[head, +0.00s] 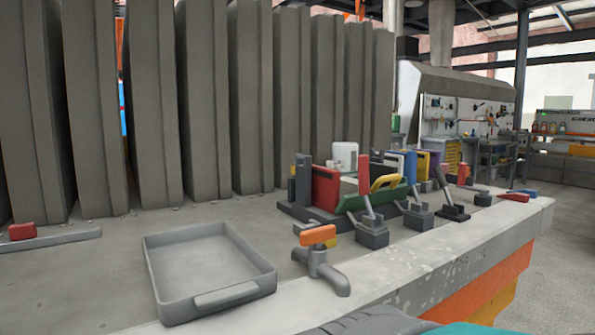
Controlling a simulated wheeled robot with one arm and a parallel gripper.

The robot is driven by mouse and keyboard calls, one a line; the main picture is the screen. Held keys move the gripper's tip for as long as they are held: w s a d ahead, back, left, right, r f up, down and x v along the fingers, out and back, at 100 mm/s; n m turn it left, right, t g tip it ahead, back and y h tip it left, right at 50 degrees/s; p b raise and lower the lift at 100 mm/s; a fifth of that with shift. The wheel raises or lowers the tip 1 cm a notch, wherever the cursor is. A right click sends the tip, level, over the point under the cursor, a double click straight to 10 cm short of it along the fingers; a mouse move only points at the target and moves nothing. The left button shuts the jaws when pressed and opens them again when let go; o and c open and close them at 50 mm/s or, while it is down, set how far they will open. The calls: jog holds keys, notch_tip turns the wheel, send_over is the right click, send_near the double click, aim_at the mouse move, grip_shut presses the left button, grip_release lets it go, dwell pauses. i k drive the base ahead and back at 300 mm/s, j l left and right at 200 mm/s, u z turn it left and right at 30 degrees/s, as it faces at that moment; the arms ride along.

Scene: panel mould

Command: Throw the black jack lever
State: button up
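Several small jack levers stand in a row along the right side of the concrete bench. The one with the darkest, near-black base (453,212) is third from the front; its grey arm (443,184) leans up and to the left. The nearest lever (369,205) has a grey base and a pinkish-red grip, and leans slightly left. A second grey-based lever (418,216) stands between these two. At this size I cannot be sure which is the black one. My gripper is not in view.
A grey tray (160,275) and a tap with an orange handle (318,236) are at the front. A rack of coloured plates (326,188) stands left of the levers. Tall grey panels (210,100) line the back. Floor (565,235) is clear at right.

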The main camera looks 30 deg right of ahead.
aim_at(439, 174)
jog(key=l+u, duration=0.15)
jog(key=l, duration=0.35)
jog(key=l+u, duration=0.15)
jog(key=l, duration=0.4)
jog(key=l+u, duration=0.15)
jog(key=l, duration=0.35)
jog(key=k+l+u, duration=0.1)
jog(key=l, duration=0.4)
jog(key=k+l+u, duration=0.15)
jog(key=l, duration=0.35)
jog(key=k+l+u, duration=0.15)
jog(key=l, duration=0.35)
jog(key=i, duration=0.05)
